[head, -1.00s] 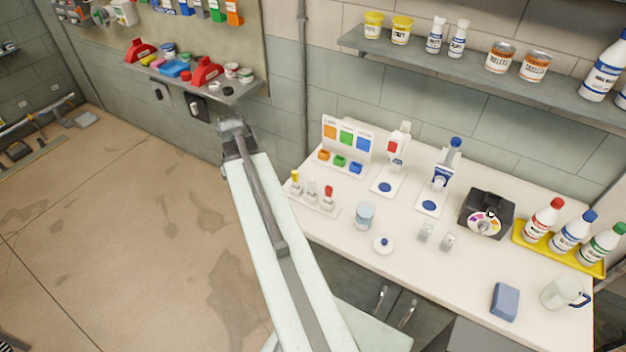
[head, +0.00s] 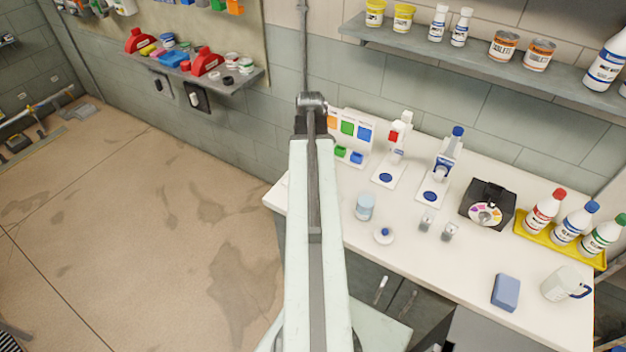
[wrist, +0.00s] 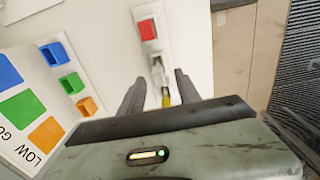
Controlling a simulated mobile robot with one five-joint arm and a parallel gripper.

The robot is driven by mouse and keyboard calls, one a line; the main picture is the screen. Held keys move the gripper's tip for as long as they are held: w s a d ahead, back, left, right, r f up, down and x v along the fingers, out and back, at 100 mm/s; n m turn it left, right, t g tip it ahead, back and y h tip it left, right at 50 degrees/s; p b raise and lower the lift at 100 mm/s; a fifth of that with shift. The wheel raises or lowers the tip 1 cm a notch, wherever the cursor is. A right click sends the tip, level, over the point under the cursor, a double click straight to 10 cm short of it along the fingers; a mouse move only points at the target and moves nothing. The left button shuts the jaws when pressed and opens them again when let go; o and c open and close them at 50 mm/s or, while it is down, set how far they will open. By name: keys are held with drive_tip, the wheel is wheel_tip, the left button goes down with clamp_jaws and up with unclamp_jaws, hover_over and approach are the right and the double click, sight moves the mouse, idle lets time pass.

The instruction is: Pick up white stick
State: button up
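A white stick (wrist: 156,66) stands upright in a narrow white holder (wrist: 166,45), seen from above in the wrist view. It is between a red-topped stick (wrist: 147,29) and a yellow one (wrist: 166,100). My gripper (wrist: 159,77) is open, its two dark fingers pointing toward the holder. The white stick appears in the gap between the fingertips; I see no contact, and its distance below them is unclear. In the head view my arm hides the holder and the sticks, and the fingers do not show.
A colour-label stand (head: 350,130) with small bins is close beside the holder; it also shows in the wrist view (wrist: 40,100). Two dispensers (head: 397,150), a jar (head: 365,207) and bottles (head: 541,213) stand on the white counter (head: 400,245). A shelf (head: 480,65) overhangs the back.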

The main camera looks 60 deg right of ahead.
drive_tip(key=f+b, duration=0.4)
drive_tip(key=f, duration=0.1)
drive_tip(key=shift+s, duration=0.2)
drive_tip(key=shift+r, duration=0.25)
clamp_jaws()
drive_tip(key=shift+r+p, duration=0.15)
drive_tip(key=shift+p, duration=0.2)
